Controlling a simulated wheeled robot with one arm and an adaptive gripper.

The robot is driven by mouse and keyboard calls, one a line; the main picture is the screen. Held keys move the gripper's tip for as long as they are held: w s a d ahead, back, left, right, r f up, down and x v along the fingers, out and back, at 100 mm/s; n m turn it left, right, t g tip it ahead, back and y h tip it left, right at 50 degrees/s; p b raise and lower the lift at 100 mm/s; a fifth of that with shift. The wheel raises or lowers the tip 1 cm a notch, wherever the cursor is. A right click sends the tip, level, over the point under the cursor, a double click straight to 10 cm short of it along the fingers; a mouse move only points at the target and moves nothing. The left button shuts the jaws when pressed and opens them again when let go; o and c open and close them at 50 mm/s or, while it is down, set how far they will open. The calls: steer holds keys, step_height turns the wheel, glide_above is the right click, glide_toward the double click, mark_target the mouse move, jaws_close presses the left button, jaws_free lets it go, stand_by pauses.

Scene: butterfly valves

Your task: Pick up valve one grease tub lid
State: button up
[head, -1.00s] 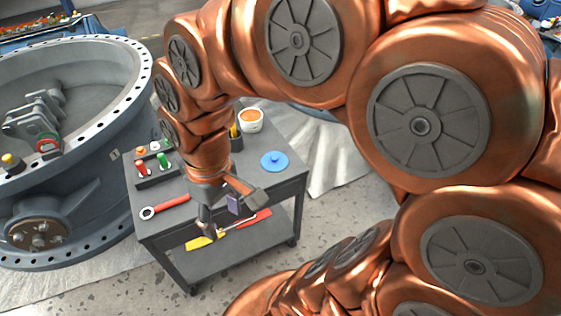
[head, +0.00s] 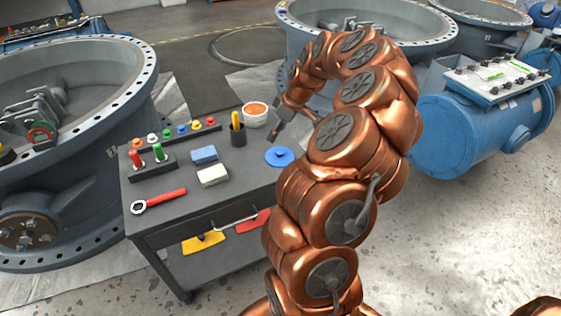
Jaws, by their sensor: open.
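The grease tub lid, a round blue disc with a small knob (head: 279,157), lies flat on the right side of the grey cart top. The grease tub (head: 255,117), white with orange grease showing at its open top, stands behind the lid near the cart's back right. My gripper (head: 285,130) is open and empty, above the cart's right edge, behind the lid and right of the tub. It appears apart from both. One finger reaches down toward the lid; the other is partly hidden by my arm.
The cart top (head: 240,179) also holds a dark cup with a yellow item (head: 237,130), blue and white blocks (head: 208,166), a red-handled wrench (head: 160,200), red and green plugs and several coloured knobs. Large valve bodies (head: 75,110) stand at left and behind.

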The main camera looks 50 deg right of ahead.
mark_target(279, 151)
steer(key=d+f, duration=0.1)
steer(key=d, duration=0.1)
steer(key=s+d+f, duration=0.1)
steer(key=f, duration=0.1)
steer(key=shift+s+d+f, duration=0.15)
steer(key=shift+d+f, duration=0.1)
steer(key=shift+d, duration=0.1)
steer(key=shift+a+p+x, duration=0.2)
steer(key=shift+p+x, duration=0.1)
steer(key=shift+x, duration=3.25)
steer(key=shift+s, duration=0.15)
steer(key=shift+c, duration=0.3)
steer(key=c, duration=0.9)
